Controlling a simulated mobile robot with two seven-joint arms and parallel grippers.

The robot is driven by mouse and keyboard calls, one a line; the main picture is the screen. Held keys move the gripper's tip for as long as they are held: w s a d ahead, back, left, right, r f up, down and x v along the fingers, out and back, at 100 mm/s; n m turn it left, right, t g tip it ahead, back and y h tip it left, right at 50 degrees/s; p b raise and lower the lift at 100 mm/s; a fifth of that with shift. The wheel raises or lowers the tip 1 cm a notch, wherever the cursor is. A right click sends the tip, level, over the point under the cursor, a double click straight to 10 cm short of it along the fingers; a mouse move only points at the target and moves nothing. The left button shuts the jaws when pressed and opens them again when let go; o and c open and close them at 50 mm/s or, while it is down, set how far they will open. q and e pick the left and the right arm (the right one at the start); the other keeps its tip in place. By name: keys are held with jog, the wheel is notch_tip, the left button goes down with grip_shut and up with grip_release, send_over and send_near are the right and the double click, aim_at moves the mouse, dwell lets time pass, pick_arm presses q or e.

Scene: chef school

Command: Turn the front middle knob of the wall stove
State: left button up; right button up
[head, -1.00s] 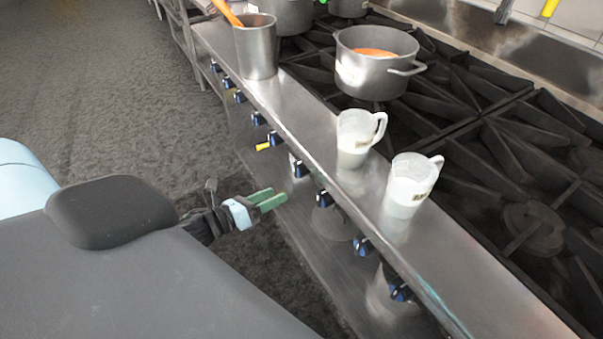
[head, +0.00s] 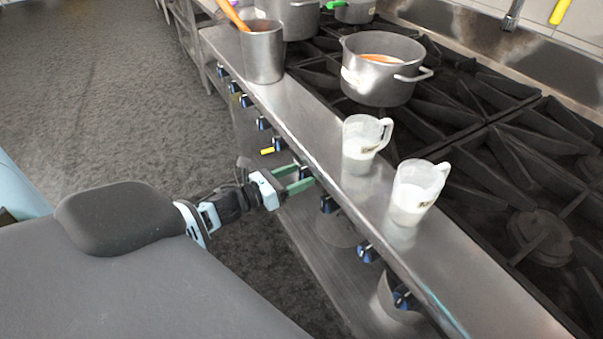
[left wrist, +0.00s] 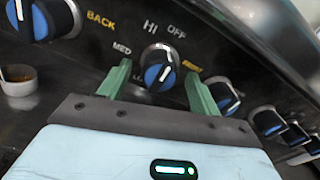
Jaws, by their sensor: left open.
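The wall stove (head: 470,130) runs along the right of the head view, with a row of blue and black knobs on its front panel. A knob with a blue face and white pointer (left wrist: 159,72) is centred in the left wrist view, ringed by the words HI, OFF, MED and a yellow word at its right. My left gripper (head: 300,182) is open, its green fingers at the panel in the head view. In the left wrist view the fingers (left wrist: 157,82) stand on either side of this knob. Contact with it cannot be told. My right gripper is not in view.
Two measuring jugs (head: 361,146) (head: 408,200) stand on the steel ledge above the knobs. A steel pot (head: 262,55) with an orange utensil and a larger pot (head: 375,85) stand farther back. Another knob (left wrist: 40,18), marked BACK, is at the upper left. Open floor lies left.

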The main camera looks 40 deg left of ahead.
pick_arm(q)
jog(key=shift+x, duration=0.9)
jog(key=c, duration=1)
jog(key=shift+o, duration=0.2)
